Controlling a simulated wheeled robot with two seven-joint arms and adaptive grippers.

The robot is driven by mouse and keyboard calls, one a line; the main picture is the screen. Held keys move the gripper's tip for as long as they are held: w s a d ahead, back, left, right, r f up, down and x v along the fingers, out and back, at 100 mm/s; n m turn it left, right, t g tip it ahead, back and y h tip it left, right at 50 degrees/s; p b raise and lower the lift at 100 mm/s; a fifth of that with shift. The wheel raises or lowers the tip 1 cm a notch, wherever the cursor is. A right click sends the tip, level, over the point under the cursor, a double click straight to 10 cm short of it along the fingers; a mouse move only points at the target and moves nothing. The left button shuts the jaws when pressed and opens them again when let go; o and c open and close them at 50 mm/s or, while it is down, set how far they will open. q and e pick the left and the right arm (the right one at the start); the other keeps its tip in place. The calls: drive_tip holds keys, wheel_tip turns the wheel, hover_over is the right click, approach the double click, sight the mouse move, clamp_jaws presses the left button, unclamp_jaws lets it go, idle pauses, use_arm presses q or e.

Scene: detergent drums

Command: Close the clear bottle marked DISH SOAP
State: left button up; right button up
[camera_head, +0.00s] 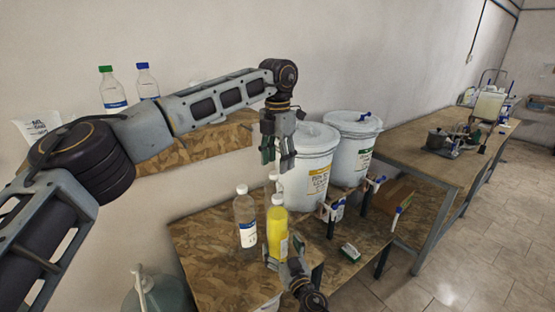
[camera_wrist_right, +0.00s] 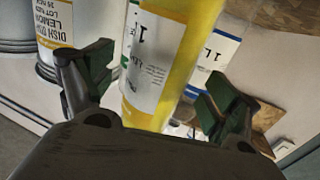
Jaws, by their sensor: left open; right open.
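A clear bottle (camera_head: 245,222) with a white top and a white-and-blue label stands upright on the wooden bench. Its label is too small to read, so I cannot confirm DISH SOAP. A yellow bottle (camera_head: 277,230) with a pale top stands just right of it. Another pale top (camera_head: 273,176) shows behind, its body mostly hidden. My left gripper (camera_head: 278,162) is open, pointing down above the bottles, in front of a drum. My right gripper (camera_head: 284,252) is open, low by the yellow bottle. In the right wrist view, the yellow bottle (camera_wrist_right: 160,65) stands between its open fingers.
Two white drums (camera_head: 308,165) (camera_head: 352,150) with taps stand behind the bottles. A wall shelf (camera_head: 200,145) holds two clear bottles with green (camera_head: 106,69) and blue (camera_head: 142,66) caps. A long table (camera_head: 420,165) stands farther right.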

drive_tip(key=v, duration=0.8)
drive_tip(key=shift+s, duration=0.2)
idle(0.3)
drive_tip(key=shift+d, duration=0.15)
drive_tip(key=shift+s, duration=0.1)
